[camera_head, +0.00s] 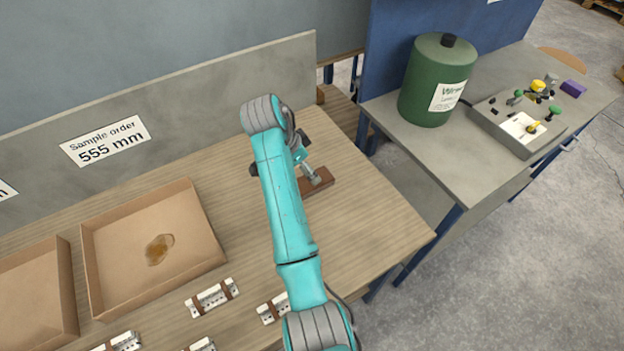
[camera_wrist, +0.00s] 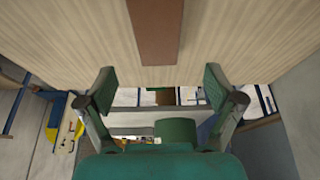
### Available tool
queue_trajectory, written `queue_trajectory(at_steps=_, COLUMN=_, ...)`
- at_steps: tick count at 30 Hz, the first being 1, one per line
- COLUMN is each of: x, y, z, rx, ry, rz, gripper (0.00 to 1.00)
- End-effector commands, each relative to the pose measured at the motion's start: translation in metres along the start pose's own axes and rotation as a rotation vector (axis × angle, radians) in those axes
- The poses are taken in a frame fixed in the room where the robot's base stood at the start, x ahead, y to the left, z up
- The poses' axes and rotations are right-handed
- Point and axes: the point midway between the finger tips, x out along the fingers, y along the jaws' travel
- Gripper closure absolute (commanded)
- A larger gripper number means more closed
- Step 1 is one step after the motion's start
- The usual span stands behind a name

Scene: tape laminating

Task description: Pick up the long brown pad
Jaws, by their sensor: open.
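The long brown pad (camera_head: 319,182) lies flat on the wooden table, partly hidden behind my arm and gripper in the head view. In the wrist view the pad (camera_wrist: 155,32) runs from the top edge down to the middle, between and beyond my fingertips. My gripper (camera_wrist: 158,82) is open, with its two green-tipped fingers spread wide on either side of the pad's line. In the head view my gripper (camera_head: 312,176) is close to the pad. Whether it touches the pad cannot be told.
Cardboard trays (camera_head: 207,222) stand on the table (camera_head: 375,215) at the left, one with an amber patch inside. Small white pieces with brown bands (camera_head: 212,298) lie near the front. A grey bench (camera_head: 425,150) with a green canister (camera_head: 437,85) stands right. The table's right side is clear.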

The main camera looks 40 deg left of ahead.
Motion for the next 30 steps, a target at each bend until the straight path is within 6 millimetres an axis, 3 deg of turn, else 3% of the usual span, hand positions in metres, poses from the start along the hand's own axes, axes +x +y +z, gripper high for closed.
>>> queue_trajectory(at_steps=8, x=0.020, y=0.000, z=0.000, rx=0.000, ry=-0.001, rz=0.000, gripper=0.08)
queue_trajectory(at_steps=18, x=0.063, y=0.002, z=0.000, rx=0.001, ry=0.000, rz=0.001, gripper=0.08)
queue_trajectory(at_steps=30, x=0.068, y=0.002, z=0.000, rx=0.000, ry=0.000, rz=-0.001, gripper=0.08)
